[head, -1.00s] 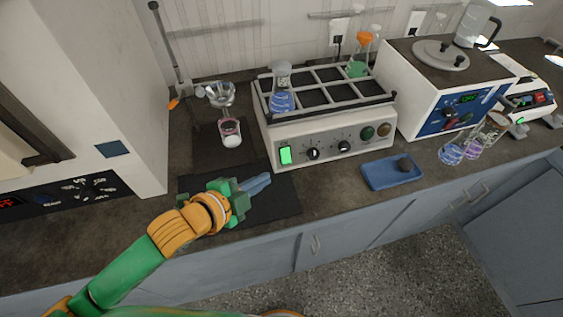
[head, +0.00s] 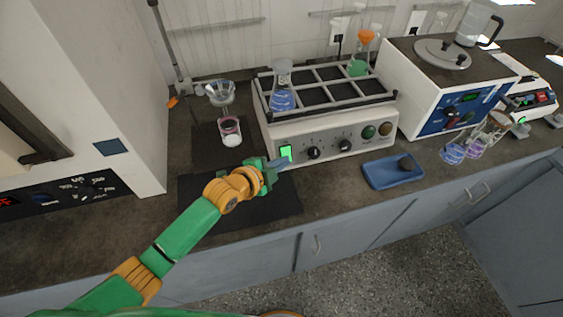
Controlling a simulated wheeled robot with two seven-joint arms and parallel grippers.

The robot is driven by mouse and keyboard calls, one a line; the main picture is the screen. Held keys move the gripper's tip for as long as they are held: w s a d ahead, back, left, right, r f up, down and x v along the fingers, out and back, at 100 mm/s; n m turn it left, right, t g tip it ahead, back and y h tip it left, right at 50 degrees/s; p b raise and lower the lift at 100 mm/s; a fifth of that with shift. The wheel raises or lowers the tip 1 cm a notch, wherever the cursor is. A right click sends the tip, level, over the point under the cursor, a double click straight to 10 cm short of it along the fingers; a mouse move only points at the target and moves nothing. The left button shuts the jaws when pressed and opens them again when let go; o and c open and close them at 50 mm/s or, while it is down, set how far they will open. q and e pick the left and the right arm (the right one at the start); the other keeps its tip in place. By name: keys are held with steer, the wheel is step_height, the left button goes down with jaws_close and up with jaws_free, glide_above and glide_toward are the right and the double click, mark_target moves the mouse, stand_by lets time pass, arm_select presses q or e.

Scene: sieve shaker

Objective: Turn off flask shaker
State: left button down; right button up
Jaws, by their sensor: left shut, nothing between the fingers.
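The flask shaker (head: 330,146) is a cream box with a dark rack on top, standing on the counter. A flask of blue liquid (head: 283,98) and a flask of green liquid (head: 357,67) stand in the rack. My left gripper (head: 279,163) is shut and empty, its fingertips just below the green switch, at or very close to the panel. I cannot tell whether they touch. My right gripper is not in view.
A blue tray (head: 378,181) with a dark object lies right of my gripper. A funnel over a small pink-liquid vessel (head: 230,131) stands left of the shaker. A white and blue device (head: 455,112) stands to the right. The dark mat (head: 240,206) is under my arm.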

arm_select(q)
steer(key=shift+w+a+f+m+t+b, duration=0.1)
steer(key=shift+f+m+t+b, duration=0.1)
steer(key=shift+f+b, duration=0.35)
steer(key=shift+w+f+m+t+b, duration=0.1)
steer(key=shift+f+t+b, duration=0.15)
steer(key=shift+b, duration=0.35)
steer(key=shift+s+r+t, duration=0.15)
steer(key=shift+r+t, duration=0.1)
steer(key=shift+w+r+p, duration=0.25)
steer(key=shift+r+p, duration=0.7)
steer(key=shift+p, duration=0.1)
